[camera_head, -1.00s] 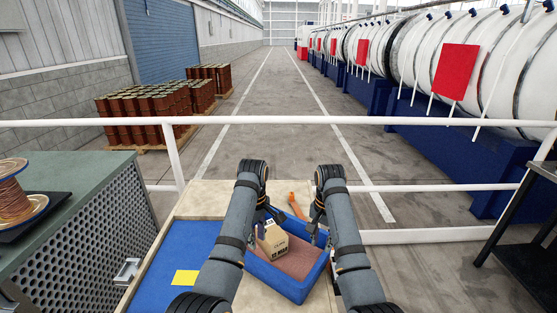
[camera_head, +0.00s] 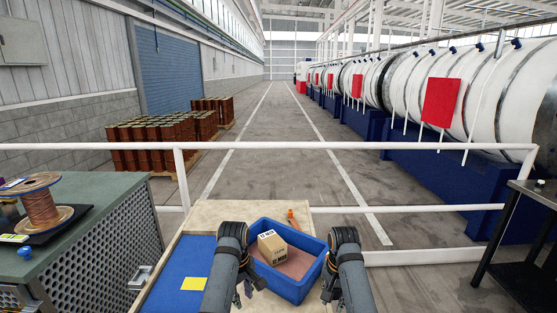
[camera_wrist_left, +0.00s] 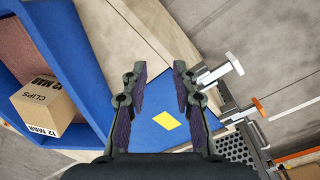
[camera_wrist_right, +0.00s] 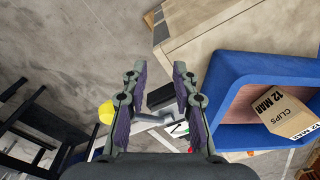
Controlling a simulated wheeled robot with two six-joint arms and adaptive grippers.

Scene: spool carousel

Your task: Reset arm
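My left gripper (camera_wrist_left: 157,100) is open and empty in the left wrist view, above the blue mat (camera_wrist_left: 150,110) with the yellow square (camera_wrist_left: 167,121). In the head view its arm comes down left of the blue bin (camera_head: 292,289). My right gripper (camera_wrist_right: 158,100) is open and empty in the right wrist view, beside the workbench (camera_wrist_right: 225,30) edge. In the head view its arm is at the bin's right side. A cardboard box (camera_head: 271,246) labelled CLIPS and 12 MAR sits tilted in the bin, apart from both grippers.
A green cabinet (camera_head: 105,205) with a copper wire spool (camera_head: 42,208) stands at the left. A white railing (camera_head: 330,146) crosses beyond the workbench. A dark metal table (camera_head: 530,270) stands at the right. An orange-handled item (camera_head: 291,217) lies behind the bin.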

